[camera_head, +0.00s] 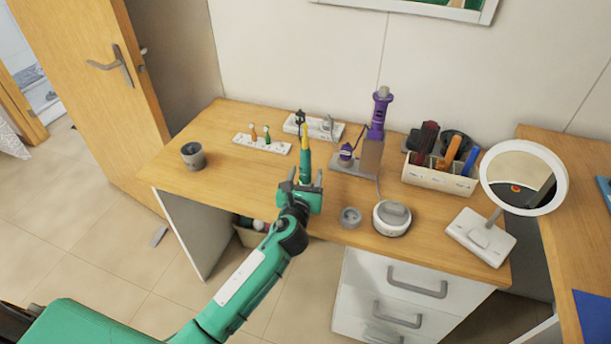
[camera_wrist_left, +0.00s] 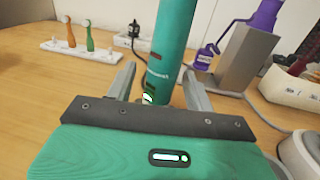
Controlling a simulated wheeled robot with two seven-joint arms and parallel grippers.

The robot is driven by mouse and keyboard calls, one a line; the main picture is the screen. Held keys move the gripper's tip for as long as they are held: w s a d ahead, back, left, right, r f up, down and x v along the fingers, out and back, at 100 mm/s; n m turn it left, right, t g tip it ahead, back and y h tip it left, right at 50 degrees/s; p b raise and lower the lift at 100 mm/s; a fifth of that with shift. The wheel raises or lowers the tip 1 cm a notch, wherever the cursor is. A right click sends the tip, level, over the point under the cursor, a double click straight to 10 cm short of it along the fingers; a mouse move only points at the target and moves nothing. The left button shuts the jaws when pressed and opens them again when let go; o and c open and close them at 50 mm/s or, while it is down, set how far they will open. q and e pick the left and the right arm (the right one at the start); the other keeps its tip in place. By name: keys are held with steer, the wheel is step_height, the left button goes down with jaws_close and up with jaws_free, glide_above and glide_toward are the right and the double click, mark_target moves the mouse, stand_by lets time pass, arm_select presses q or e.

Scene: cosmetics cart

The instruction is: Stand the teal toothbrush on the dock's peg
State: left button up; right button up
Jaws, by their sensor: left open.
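The teal toothbrush (camera_head: 305,165) is upright on the desk side beyond my left gripper (camera_head: 305,180), with a yellow upper part. In the left wrist view its teal handle (camera_wrist_left: 171,50) rises between the two open fingers (camera_wrist_left: 160,75), with a visible gap on the right side. Its foot is hidden behind the gripper body, so I cannot tell what it stands on or whether a peg is under it. I cannot clearly identify the toothbrush's dock or its peg. My right gripper is not in view.
A white rack (camera_head: 248,142) with small orange and green brush heads stands behind left. A grey stand (camera_head: 369,160) with a purple device is behind right. A grey cup (camera_head: 350,217), a round white device (camera_head: 391,227), an organiser (camera_head: 438,178) and a mirror (camera_head: 488,240) stand to the right.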

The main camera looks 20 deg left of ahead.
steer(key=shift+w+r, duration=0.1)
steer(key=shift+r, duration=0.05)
arm_select(q)
steer(key=s+d, duration=0.1)
steer(key=s, duration=1.2)
steer(key=shift+s+d, duration=0.3)
steer(key=shift+s, duration=0.05)
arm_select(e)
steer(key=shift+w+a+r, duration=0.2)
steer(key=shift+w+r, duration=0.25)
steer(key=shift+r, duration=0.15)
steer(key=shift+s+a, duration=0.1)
arm_select(q)
steer(key=shift+f, duration=0.1)
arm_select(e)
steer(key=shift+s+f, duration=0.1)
